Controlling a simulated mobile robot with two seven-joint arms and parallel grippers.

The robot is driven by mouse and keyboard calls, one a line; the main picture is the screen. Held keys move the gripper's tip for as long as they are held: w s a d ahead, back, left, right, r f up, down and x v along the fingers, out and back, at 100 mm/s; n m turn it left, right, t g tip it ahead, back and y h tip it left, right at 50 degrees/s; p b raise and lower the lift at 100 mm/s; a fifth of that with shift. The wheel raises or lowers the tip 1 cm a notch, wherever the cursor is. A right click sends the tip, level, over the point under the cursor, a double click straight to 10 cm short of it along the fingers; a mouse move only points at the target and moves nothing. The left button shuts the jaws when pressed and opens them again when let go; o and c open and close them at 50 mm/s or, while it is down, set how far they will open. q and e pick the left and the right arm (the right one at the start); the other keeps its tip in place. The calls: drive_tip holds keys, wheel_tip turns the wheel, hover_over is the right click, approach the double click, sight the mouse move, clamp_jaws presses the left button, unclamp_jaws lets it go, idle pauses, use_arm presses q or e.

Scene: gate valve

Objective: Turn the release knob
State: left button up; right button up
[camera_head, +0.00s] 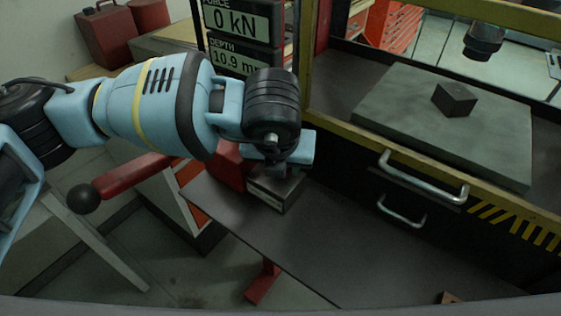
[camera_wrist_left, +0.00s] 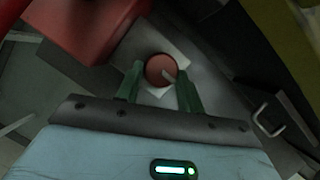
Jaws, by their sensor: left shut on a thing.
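The release knob (camera_wrist_left: 160,69) is round and red with a pale mark across its face. It shows in the left wrist view on a light square plate, between the green fingers of my left gripper (camera_wrist_left: 159,82). My left gripper is shut on the knob. In the head view my left gripper (camera_head: 279,168) points down at a small grey box (camera_head: 277,194) beside the press, and the wrist hides the knob there. My right gripper is in neither view.
A red lever (camera_head: 130,177) with a black ball end stands left of the box. Displays (camera_head: 240,17) read 0 kN and 10.9 mm. A dark block (camera_head: 455,98) lies on a grey plate (camera_head: 400,117) at the right. A drawer handle (camera_head: 420,180) juts from the dark front.

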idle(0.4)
use_arm(q)
drive_tip(key=o, duration=1)
drive_tip(key=shift+v, duration=3.95)
